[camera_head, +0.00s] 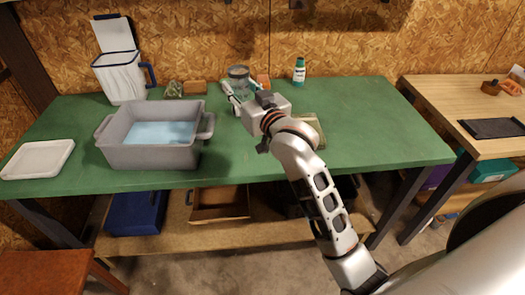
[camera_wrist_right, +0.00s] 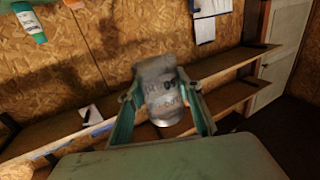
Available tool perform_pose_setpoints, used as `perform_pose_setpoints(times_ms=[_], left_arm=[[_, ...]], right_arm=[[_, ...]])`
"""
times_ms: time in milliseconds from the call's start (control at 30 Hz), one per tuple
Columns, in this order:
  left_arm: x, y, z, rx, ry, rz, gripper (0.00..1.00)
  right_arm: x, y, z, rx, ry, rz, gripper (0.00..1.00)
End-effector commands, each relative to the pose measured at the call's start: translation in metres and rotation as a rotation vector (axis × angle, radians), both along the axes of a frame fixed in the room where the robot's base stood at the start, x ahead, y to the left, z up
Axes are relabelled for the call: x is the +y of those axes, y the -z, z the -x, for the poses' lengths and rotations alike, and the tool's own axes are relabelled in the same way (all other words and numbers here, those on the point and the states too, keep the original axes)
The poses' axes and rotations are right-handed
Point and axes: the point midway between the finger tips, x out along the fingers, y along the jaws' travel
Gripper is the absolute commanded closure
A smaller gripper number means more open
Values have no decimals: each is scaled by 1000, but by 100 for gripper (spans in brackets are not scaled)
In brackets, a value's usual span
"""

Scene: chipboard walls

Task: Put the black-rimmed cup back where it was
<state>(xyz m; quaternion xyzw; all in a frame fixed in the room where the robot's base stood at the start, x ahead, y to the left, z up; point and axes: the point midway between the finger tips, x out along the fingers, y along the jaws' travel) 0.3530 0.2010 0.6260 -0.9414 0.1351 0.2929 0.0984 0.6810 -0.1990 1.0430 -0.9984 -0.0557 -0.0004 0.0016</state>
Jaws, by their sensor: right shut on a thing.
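The black-rimmed cup (camera_head: 238,73) is a small grey cylinder with a dark rim, near the back of the green table (camera_head: 370,125). My right gripper (camera_head: 240,91) reaches it from the front and is shut on it, a finger on each side. In the right wrist view the cup (camera_wrist_right: 162,88) sits between the green fingertips, with dark lettering on its grey side. The gripper partly hides its lower part in the head view, and I cannot tell whether its base touches the table. My left gripper is not in view.
A grey tub (camera_head: 155,155) with a blue inside stands left of the gripper. A white blue-rimmed pitcher (camera_head: 120,78), a brown block (camera_head: 194,87) and a green bottle (camera_head: 299,71) stand at the back. A shallow tray (camera_head: 312,131) lies beside my right arm. The table's right part is clear.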

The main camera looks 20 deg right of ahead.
Motion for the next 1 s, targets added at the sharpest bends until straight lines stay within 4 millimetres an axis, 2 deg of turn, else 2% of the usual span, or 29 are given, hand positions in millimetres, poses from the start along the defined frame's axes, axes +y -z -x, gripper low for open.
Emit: perform_pose_setpoints(times_ms=[133, 233, 500, 733, 900, 1000], left_arm=[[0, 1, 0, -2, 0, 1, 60], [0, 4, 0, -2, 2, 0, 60], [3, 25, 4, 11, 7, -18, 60], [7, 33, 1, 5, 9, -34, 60], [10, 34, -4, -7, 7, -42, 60], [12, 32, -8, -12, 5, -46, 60]], right_arm=[[1, 0, -4, 2, -1, 2, 90], [1, 10, -5, 5, -1, 3, 90], [1, 76, -5, 10, -1, 3, 90], [1, 130, -5, 11, -1, 3, 90], [1, 153, -5, 7, -1, 3, 90], [1, 156, -5, 3, -1, 2, 90]])
